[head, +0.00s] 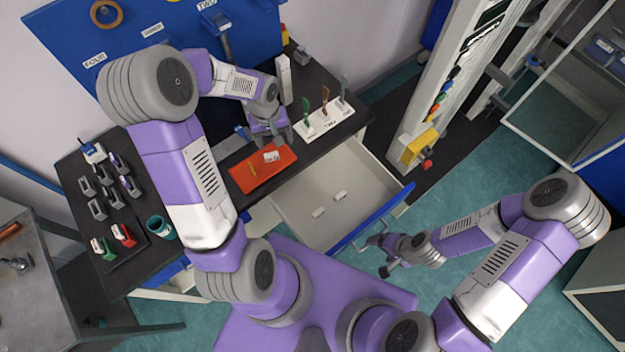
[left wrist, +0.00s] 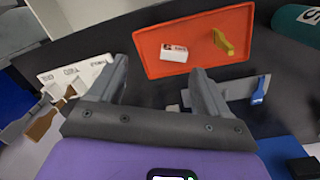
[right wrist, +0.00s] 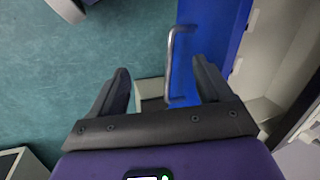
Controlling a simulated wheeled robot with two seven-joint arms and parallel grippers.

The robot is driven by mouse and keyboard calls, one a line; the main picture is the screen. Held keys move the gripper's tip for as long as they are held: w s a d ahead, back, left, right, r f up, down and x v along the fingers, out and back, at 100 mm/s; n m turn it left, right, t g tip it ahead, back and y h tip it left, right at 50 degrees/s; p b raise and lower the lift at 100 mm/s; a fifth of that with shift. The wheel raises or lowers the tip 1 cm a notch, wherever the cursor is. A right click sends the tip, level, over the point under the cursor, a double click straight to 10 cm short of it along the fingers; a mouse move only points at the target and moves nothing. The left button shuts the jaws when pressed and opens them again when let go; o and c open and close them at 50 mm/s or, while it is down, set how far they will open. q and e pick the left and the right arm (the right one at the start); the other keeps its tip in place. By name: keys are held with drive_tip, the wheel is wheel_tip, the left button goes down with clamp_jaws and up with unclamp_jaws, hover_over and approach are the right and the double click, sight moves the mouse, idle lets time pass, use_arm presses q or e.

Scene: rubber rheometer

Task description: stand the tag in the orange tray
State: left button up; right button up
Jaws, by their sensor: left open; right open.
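The orange tray (head: 240,176) lies on the dark worktop; it also shows in the left wrist view (left wrist: 150,68).
A white rack (head: 328,122) with several upright tags stands right of the tray. The drawer (head: 345,185) is open, with two small white pieces inside. A teal cup (head: 160,228) and several small holders stand at the left. A blue pegboard (head: 140,45) rises behind.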

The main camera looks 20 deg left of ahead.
use_arm(q)
drive_tip(key=s+d+f+m+h, duration=0.1)
drive_tip(key=s+d+f+m, duration=0.1)
drive_tip(key=s+d+f, duration=0.4)
drive_tip(key=s+d+f+m+h, duration=0.2)
drive_tip(key=s+d+f, duration=0.4)
drive_tip(key=d+f, duration=0.5)
drive_tip(key=d, duration=0.3)
drive_tip(key=shift+d+m, duration=0.25)
drive_tip(key=shift+m, duration=0.05)
drive_tip(key=shift+f, duration=0.1)
